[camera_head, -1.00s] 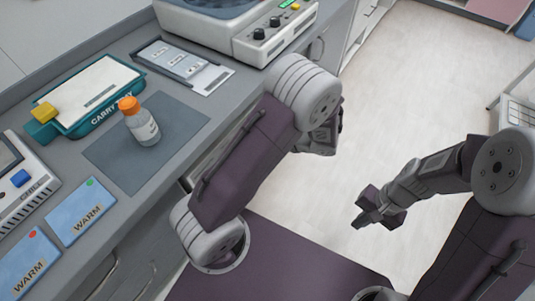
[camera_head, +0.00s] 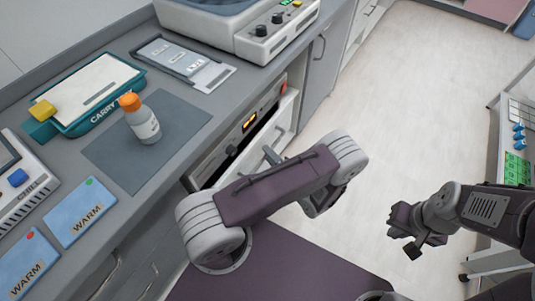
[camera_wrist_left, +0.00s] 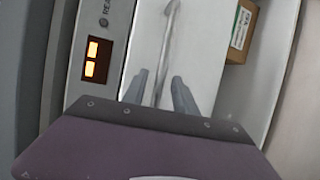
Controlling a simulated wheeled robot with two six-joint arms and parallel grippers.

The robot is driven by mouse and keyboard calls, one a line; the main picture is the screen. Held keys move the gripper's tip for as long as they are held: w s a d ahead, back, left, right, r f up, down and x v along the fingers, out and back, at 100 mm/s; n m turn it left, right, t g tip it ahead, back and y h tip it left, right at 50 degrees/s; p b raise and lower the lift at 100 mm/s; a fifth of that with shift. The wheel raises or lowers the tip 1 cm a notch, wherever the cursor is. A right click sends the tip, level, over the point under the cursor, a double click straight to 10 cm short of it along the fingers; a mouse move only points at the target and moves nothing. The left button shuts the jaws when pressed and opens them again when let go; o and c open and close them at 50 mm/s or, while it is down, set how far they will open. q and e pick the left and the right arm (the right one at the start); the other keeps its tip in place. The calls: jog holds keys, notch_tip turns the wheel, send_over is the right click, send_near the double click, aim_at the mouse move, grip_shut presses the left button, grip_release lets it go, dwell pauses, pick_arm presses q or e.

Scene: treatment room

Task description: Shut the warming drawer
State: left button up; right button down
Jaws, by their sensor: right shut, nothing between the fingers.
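The warming drawer (camera_head: 284,124) is under the counter, below a panel with a lit orange display (camera_head: 249,121). It stands out from its housing, with a dark gap behind its pale front. The left wrist view shows the display (camera_wrist_left: 97,58), the drawer's pale surface (camera_wrist_left: 205,60) and a small brown box (camera_wrist_left: 243,30) beside it. My left gripper (camera_wrist_left: 158,80) is open close to the drawer, its fingers either side of a grey bar that looks like the handle; contact cannot be told. My left arm mostly hides it in the head view. My right gripper (camera_head: 402,238) is shut and empty over the floor.
The counter holds a bottle with an orange cap (camera_head: 141,120), a teal carry tray (camera_head: 84,127), blue WARM cards (camera_head: 80,210) and a machine with knobs (camera_head: 270,35). A trolley with green and blue items (camera_head: 517,165) stands at right. The middle floor is clear.

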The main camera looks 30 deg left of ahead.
pick_arm(q)
jog(key=shift+w+a+f, duration=0.15)
jog(key=shift+w+a, duration=0.2)
jog(key=shift+a, duration=0.25)
grip_shut()
dwell(1.0)
